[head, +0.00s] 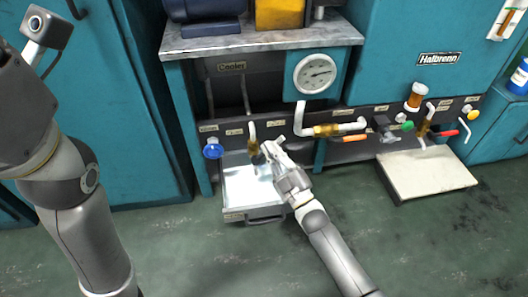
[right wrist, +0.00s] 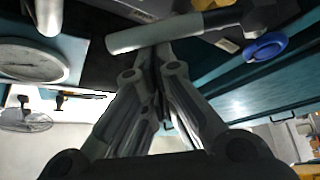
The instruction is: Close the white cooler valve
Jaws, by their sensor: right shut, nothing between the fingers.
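The cooler section sits under the "Cooler" label (head: 231,66). A white bent pipe (head: 251,131) there runs down into a small brass fitting (head: 253,147). My right gripper (head: 268,148) is at the right of this fitting, above the drip tray, with its fingers together and empty. In the right wrist view a pale rod-like part (right wrist: 150,35), which may be the valve's white lever, lies across just beyond the fingertips. Whether they touch it I cannot tell. My left arm is at the left of the head view; its gripper is not visible.
A blue round knob (head: 213,148) is left of the fitting and also shows in the wrist view (right wrist: 265,46). A metal drip tray (head: 238,193) is below. A dial gauge (head: 314,74) and a brass valve with white piping (head: 326,130) are at the right. A beige board (head: 428,170) lies further right.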

